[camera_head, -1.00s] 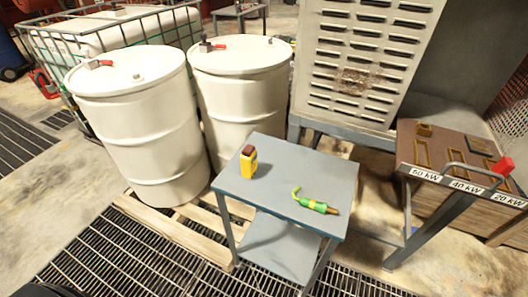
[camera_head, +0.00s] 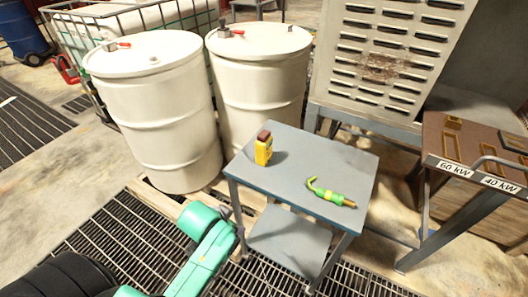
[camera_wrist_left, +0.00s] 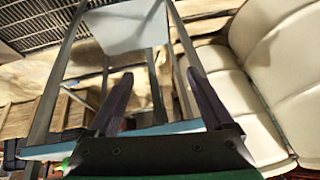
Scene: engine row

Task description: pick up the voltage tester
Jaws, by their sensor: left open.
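A yellow box-shaped device with a dark red top, seemingly the voltage tester (camera_head: 264,149), stands upright near the back left of the small grey table (camera_head: 318,170). A green and yellow hooked tool (camera_head: 331,194) lies to its right. My left arm comes in from the bottom left of the head view, below and left of the tabletop. My left gripper (camera_wrist_left: 157,82) is open and empty in the wrist view, its two dark fingers spread. That view shows the table's edge, legs and lower shelf, but not the yellow device. My right gripper is not in view.
Two white drums (camera_head: 155,110) stand on a wooden pallet behind and left of the table. A louvred metal cabinet (camera_head: 385,60) is behind it. A bench (camera_head: 475,150) with kW labels is at the right. Floor grating (camera_head: 110,240) lies in front.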

